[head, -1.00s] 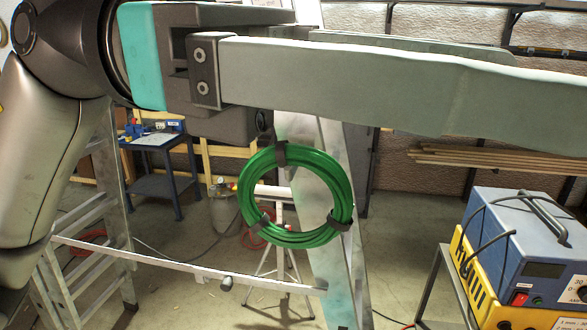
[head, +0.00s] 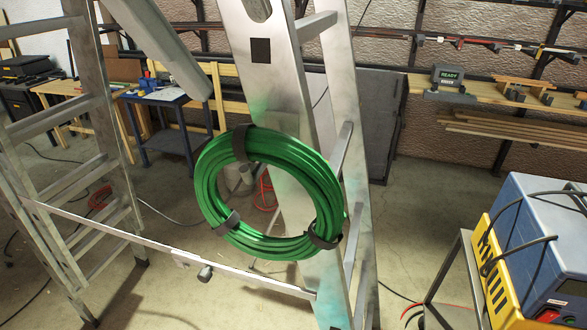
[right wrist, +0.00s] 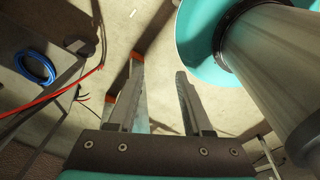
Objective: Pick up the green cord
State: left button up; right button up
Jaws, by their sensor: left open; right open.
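The green cord (head: 207,180) is a round coil bound with black ties, left of and below the middle of the head view. It overlaps the front leg of the silver stepladder (head: 268,110); I cannot tell what holds it up. My right gripper (right wrist: 159,68) is open and empty in the right wrist view, over the floor. The green cord does not show there.
A blue and yellow machine (head: 540,240) stands at the right. A blue coil (right wrist: 35,68) and red cable (right wrist: 50,97) lie left in the right wrist view.

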pick_arm(q)
send_near(278, 146)
jog(key=w+f, duration=0.1)
jog(key=x, duration=0.4)
jog(key=shift+w+d+f, duration=0.15)
jog(key=shift+d, duration=0.2)
jog(key=shift+w+d+f, duration=0.1)
jog(key=shift+w+f, duration=0.1)
jog(key=shift+f, duration=0.55)
jog(key=x, duration=0.4)
jog(key=shift+d+f, duration=0.1)
jog(key=shift+f, duration=0.15)
pick_arm(e)
jog(key=shift+s+a, duration=0.35)
jog(key=shift+s, duration=0.3)
jog(key=shift+s+a, duration=0.3)
jog(key=shift+s, duration=0.3)
pick_arm(q)
grip_shut()
jog(key=shift+r, duration=0.1)
pick_arm(e)
jog(key=shift+s, duration=0.1)
